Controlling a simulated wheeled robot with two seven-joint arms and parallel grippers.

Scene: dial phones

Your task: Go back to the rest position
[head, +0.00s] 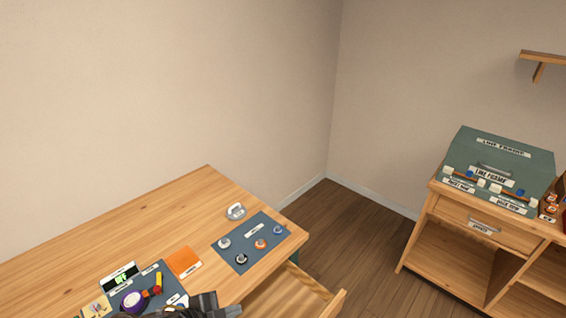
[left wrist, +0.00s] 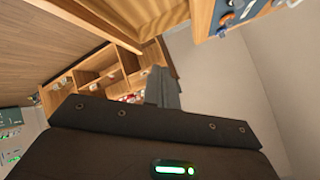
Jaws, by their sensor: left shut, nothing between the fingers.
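My left gripper (head: 232,311) shows at the bottom edge of the head view, in front of the wooden desk (head: 140,222). It is dark and partly cut off by the frame. In the left wrist view its fingers (left wrist: 162,86) are together with nothing between them. A blue-grey mat (head: 251,247) with several small round pieces lies at the desk's right end, to the right of and beyond the gripper. My right gripper is not in view.
A dark mat with a purple round piece (head: 133,300), an orange square (head: 183,262) and a silver-white object (head: 236,211) are on the desk. A cabinet (head: 450,236) bears a green line-frame box (head: 500,165). Floor between is clear.

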